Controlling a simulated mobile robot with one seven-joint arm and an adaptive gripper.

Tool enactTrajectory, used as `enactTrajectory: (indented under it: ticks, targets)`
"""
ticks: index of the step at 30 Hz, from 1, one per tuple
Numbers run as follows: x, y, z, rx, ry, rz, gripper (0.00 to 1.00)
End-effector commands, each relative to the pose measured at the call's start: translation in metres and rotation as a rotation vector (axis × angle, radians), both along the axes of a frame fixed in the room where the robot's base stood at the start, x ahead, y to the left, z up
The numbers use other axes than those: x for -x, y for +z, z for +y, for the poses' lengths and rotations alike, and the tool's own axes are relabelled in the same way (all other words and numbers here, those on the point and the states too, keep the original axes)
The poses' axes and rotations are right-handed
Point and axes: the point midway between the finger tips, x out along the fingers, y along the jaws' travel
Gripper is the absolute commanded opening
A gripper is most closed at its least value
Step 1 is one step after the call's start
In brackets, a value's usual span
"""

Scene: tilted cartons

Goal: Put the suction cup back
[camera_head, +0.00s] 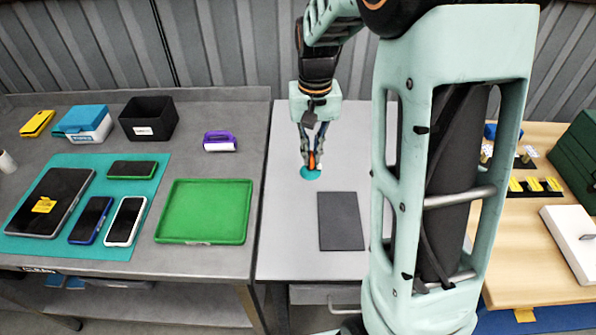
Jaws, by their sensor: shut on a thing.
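My gripper (311,152) points down over the light grey table (285,235) in the middle of the view. Its fingers are shut on a small orange piece, which I take to be the suction cup (312,162). The fingers hide most of it. A teal disc (308,174) shows directly below the orange piece. I cannot tell whether the disc is part of the cup or a spot on the table, nor whether the cup touches the table.
A dark grey mat (341,221) lies right of the disc. On the left bench are a green tray (205,211), a purple-handled tool (220,141), a black bin (149,119), and a teal mat (97,244) with phones and a tablet. A wooden table (525,236) stands right.

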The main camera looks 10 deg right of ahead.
Motion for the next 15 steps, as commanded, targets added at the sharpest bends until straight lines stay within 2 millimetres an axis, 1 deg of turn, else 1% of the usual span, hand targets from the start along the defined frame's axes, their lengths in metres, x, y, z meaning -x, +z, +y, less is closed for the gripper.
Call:
enactTrajectory:
  ticks: [1, 10, 15]
  targets:
    - [-0.003, -0.009, -0.001, 0.001, -0.015, -0.008, 0.00]
    - [0.002, 0.013, -0.005, 0.007, -0.094, -0.004, 0.00]
    - [0.003, 0.020, -0.006, 0.009, -0.111, 0.000, 0.00]
